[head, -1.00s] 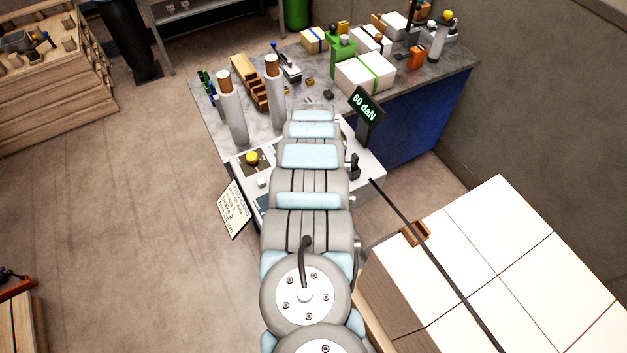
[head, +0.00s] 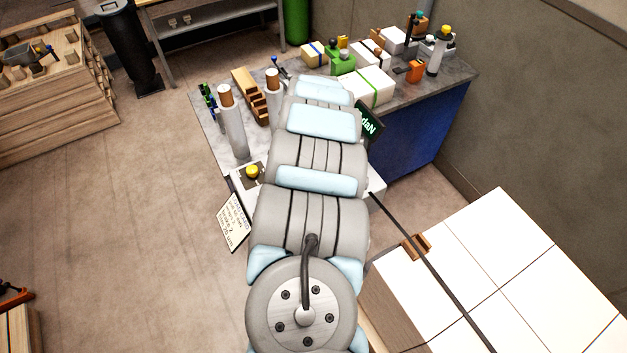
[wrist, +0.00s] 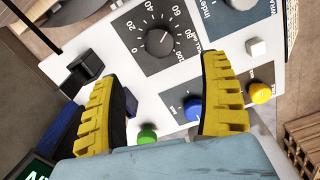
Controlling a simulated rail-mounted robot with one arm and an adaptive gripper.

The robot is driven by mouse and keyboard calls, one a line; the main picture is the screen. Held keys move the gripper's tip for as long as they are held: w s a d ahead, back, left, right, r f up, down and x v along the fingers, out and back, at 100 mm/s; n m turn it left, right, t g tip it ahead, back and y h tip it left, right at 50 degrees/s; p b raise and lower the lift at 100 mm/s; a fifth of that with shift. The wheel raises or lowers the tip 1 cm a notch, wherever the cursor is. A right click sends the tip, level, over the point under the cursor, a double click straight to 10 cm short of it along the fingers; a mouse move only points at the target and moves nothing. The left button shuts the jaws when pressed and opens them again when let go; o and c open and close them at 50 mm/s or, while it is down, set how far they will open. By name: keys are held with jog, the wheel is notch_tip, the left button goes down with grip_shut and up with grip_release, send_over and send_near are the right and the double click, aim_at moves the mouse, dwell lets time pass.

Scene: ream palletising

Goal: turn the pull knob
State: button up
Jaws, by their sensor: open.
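In the wrist view my gripper (wrist: 168,76) is open, its two yellow ribbed fingers apart with nothing between them. Beyond the fingertips is a white control panel (wrist: 140,88). A blue knob (wrist: 193,108) is beside the right finger. In the head view my arm hides the gripper and most of the panel.
A green button (wrist: 147,134), yellow knob (wrist: 260,92), white button (wrist: 256,48) and black lever (wrist: 84,70) surround the dial. In the head view, a dark display (head: 367,119) stands beside my arm, and wrapped white reams (head: 362,85) lie on the bench behind.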

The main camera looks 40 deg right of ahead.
jog(key=shift+r, duration=0.85)
jog(key=shift+r, duration=0.1)
